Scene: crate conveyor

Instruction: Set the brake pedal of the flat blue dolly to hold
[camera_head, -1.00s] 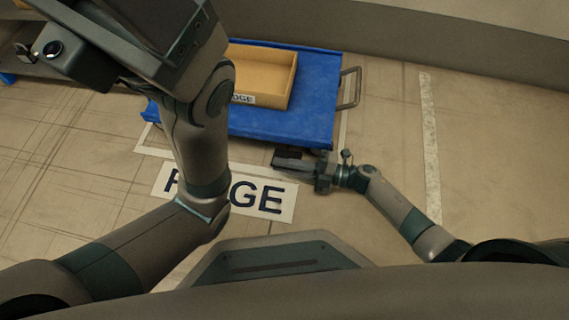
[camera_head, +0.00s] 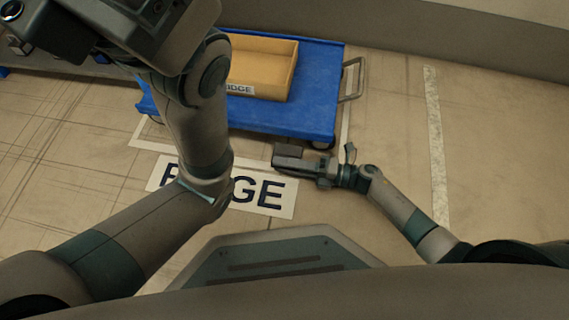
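The flat blue dolly (camera_head: 285,118) stands beyond my base, with a tan crate (camera_head: 292,72) on its deck. A small dark plate (camera_head: 288,149), which looks like the brake pedal, sticks out at the dolly's near edge. Its exact tilt is hard to tell. My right gripper (camera_head: 296,163) lies low at the near side of this plate, pointing left. It overlaps the plate's near edge in the picture; I cannot tell whether they touch or whether the fingers are open. My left arm crosses in front of the dolly's left part; its fingertips are out of view.
A metal handle (camera_head: 354,80) stands at the dolly's right end. A partly covered floor sign (camera_head: 268,194) lies in front of the dolly. The floor on the right is clear up to a pale stripe (camera_head: 436,150). A wall (camera_head: 460,50) runs along the back.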

